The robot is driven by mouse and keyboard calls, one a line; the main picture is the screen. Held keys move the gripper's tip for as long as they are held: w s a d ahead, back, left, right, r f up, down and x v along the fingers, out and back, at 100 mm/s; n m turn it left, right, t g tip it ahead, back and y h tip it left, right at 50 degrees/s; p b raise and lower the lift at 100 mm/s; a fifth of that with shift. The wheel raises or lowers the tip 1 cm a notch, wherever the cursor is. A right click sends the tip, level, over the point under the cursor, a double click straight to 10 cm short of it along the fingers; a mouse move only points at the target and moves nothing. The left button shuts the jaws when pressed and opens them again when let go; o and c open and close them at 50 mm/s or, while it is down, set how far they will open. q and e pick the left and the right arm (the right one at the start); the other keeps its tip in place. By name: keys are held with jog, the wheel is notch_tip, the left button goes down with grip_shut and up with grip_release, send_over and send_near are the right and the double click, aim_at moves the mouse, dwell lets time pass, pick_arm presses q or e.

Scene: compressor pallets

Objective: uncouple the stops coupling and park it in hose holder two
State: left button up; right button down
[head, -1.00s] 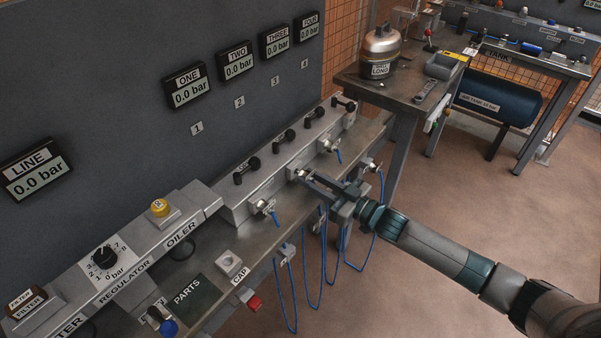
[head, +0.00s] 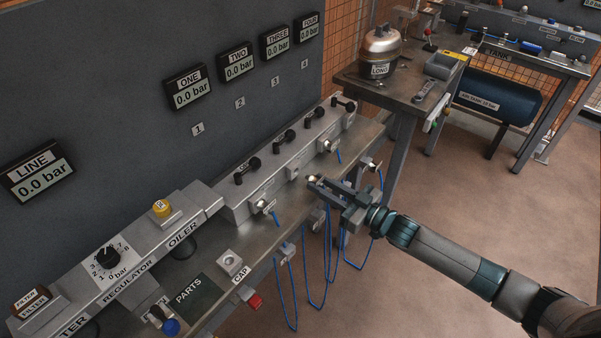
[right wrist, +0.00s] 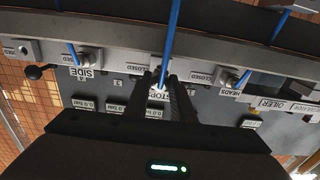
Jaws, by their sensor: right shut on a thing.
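My right gripper (head: 316,182) is shut on the stops coupling (head: 313,178), a small metal fitting in front of the manifold (head: 262,185). The coupling stands apart from a bare port (head: 293,172) on the manifold's front. In the right wrist view the picture is upside down; a blue hose (right wrist: 171,40) runs to the coupling between the fingers (right wrist: 160,85), beside a partly covered STOPS label (right wrist: 157,97). Hose holders show along the bench's front edge, one at the left (head: 286,251) and one partly behind the gripper (head: 318,217); I cannot read their numbers. My left gripper is not in view.
Other couplings with blue hoses sit on the manifold at the left (head: 264,205) and right (head: 328,146). Blue hose loops (head: 313,305) hang below the bench edge. A CAP block (head: 232,263) stands on the bench (head: 215,245). Floor at the right is clear.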

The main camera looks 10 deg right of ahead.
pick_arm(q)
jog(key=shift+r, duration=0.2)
pick_arm(e)
jog(key=shift+s+d, duration=0.3)
jog(key=shift+s, duration=0.1)
